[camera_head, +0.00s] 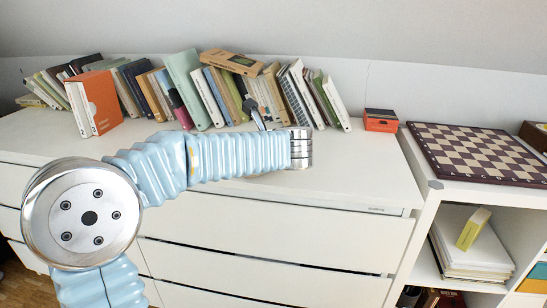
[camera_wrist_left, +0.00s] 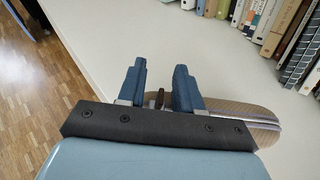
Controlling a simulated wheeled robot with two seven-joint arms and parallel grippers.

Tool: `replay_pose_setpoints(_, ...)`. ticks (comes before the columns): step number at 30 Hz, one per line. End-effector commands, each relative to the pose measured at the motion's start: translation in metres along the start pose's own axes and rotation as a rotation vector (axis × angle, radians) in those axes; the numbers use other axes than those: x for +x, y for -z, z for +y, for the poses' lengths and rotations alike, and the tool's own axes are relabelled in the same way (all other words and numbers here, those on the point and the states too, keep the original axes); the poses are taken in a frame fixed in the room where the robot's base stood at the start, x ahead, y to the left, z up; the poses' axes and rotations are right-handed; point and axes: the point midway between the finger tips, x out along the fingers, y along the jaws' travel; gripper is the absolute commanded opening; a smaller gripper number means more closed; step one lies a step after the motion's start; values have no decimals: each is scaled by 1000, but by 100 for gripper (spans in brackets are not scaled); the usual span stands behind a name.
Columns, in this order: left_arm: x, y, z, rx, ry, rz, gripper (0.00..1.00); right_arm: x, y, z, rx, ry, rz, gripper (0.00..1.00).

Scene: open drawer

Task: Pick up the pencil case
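A rounded, brown-and-grey striped item that looks like the pencil case (camera_wrist_left: 258,116) lies on the white dresser top in the left wrist view. My left gripper (camera_wrist_left: 160,67) is over it and hides much of it. Its two blue fingers are apart, with a small dark brown piece between their bases. I cannot tell whether the fingers touch the case. In the head view my left arm reaches across the dresser, and only a grey-blue bit of the gripper (camera_head: 254,110) shows behind it. I cannot make out the case there. My right gripper is not in view.
A row of leaning books (camera_head: 190,85) stands along the back of the dresser (camera_head: 350,170). An orange box (camera_head: 380,120) sits at its right end. A chessboard (camera_head: 480,150) lies on the shelf unit to the right. The dresser's front right is clear.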

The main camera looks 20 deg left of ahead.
Motion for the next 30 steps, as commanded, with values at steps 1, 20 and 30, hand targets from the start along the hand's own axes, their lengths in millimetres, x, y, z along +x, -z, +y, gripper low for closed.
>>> replay_pose_setpoints(1,1,0,0,0,1,0,35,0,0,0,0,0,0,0)
replay_pose_setpoints(20,0,0,0,-1,1,0,0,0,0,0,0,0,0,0)
replay_pose_setpoints(30,-5,-11,0,-2,1,-1,0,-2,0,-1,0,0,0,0)
